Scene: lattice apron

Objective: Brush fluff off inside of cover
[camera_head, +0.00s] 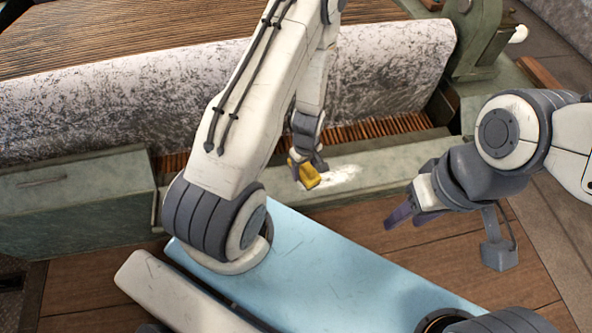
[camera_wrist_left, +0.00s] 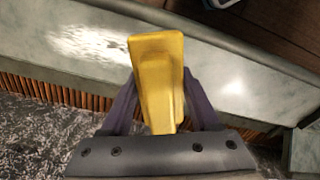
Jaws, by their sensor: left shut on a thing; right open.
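My left gripper (camera_head: 308,168) is shut on a yellow tool (camera_head: 307,176), which looks like the brush. The tool also shows upright between the purple fingers in the left wrist view (camera_wrist_left: 158,75). A white patch of fluff (camera_head: 341,178) lies on the long pale green ledge (camera_head: 398,157), which seems to be the inside of the cover. The tool is just left of the patch in the head view; I cannot tell if it touches the ledge. The fluff shows left of the tool in the left wrist view (camera_wrist_left: 92,43). My right gripper (camera_head: 408,212) is open and empty, right of the ledge's fluff.
A large grey fibrous roll (camera_head: 110,100) lies behind the ledge, with a row of brown slats (camera_head: 385,127) beneath it. A green box-like housing (camera_head: 75,200) stands at the left and a green bracket (camera_head: 480,40) at the upper right. Wooden floor (camera_head: 350,220) lies in front.

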